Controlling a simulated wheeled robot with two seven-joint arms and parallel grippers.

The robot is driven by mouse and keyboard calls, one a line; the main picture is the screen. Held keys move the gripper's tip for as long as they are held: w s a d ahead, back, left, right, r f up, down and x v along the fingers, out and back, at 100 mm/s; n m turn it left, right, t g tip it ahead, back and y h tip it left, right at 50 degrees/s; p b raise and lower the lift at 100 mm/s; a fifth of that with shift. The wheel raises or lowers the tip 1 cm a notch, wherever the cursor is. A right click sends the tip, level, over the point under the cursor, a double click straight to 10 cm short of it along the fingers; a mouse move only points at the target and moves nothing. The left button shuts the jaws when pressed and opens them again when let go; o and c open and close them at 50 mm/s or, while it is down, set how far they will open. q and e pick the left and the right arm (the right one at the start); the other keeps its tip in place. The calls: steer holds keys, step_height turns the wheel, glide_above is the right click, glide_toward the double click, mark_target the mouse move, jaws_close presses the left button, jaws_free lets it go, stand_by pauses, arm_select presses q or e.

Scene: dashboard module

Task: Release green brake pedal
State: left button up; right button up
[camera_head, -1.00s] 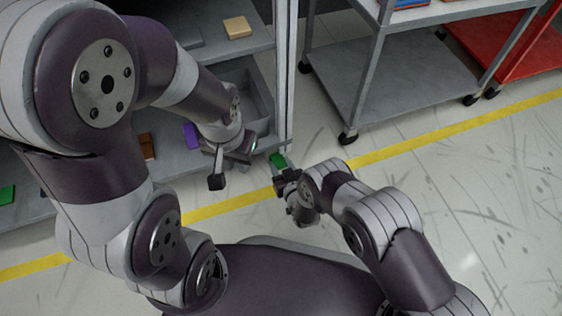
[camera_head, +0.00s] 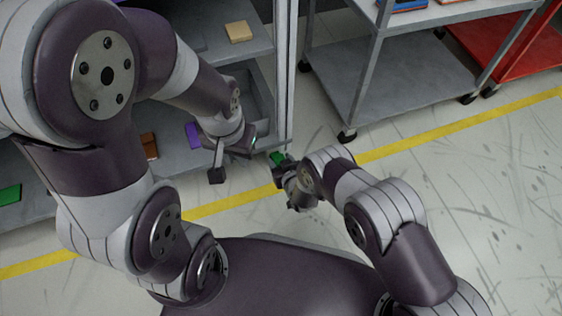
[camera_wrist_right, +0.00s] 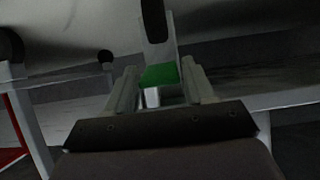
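The green brake pedal (camera_head: 277,158) is a small green block at the right gripper's tips, beside the shelf's corner post. In the right wrist view the green pedal (camera_wrist_right: 160,75) fills the space between the two grey fingers. My right gripper (camera_wrist_right: 160,88) appears shut on it; the contact itself is hard to see. In the head view my right gripper (camera_head: 281,166) is partly hidden by its own wrist. My left gripper (camera_head: 231,163) is open and empty, its fingers spread, to the left of the pedal.
A grey shelf unit with a post (camera_head: 284,70) stands close behind the grippers. It holds a purple block (camera_head: 192,135), a brown block (camera_head: 149,146), a tan block (camera_head: 238,31) and another green piece (camera_head: 9,195). A grey cart (camera_head: 395,85) stands at the back right. Floor at right is clear.

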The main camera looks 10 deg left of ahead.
steer(key=shift+o, duration=0.6)
steer(key=p+v, duration=0.7)
steer(key=v, duration=0.5)
steer(key=shift+s+d+r+p, duration=0.2)
steer(key=shift+p, duration=0.2)
